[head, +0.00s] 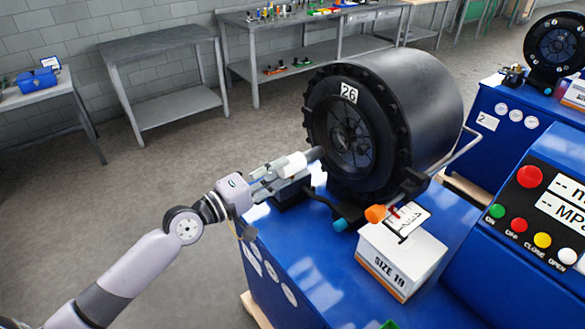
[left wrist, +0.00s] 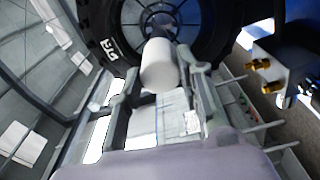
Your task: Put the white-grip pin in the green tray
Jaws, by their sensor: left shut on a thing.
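My left gripper (head: 280,172) is shut on the white-grip pin (head: 295,162) in front of the black round crimper head. The pin's grey shaft points right, toward the crimper's face. In the left wrist view, the white grip (left wrist: 159,66) sits between the fingers of my left gripper (left wrist: 160,92), with the dark crimper face behind it. I cannot tell if the shaft touches the crimper. A small green edge (head: 391,324) shows at the bottom of the head view; I cannot tell if it is the green tray. My right gripper is not in view.
The crimper (head: 400,110) marked 26 stands on a blue base. A white SIZE 19 box (head: 400,258) and an orange-ended tool (head: 375,213) are right of my gripper. A control panel (head: 545,215) stands at the right. Grey benches (head: 160,50) line the back wall; the left floor is clear.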

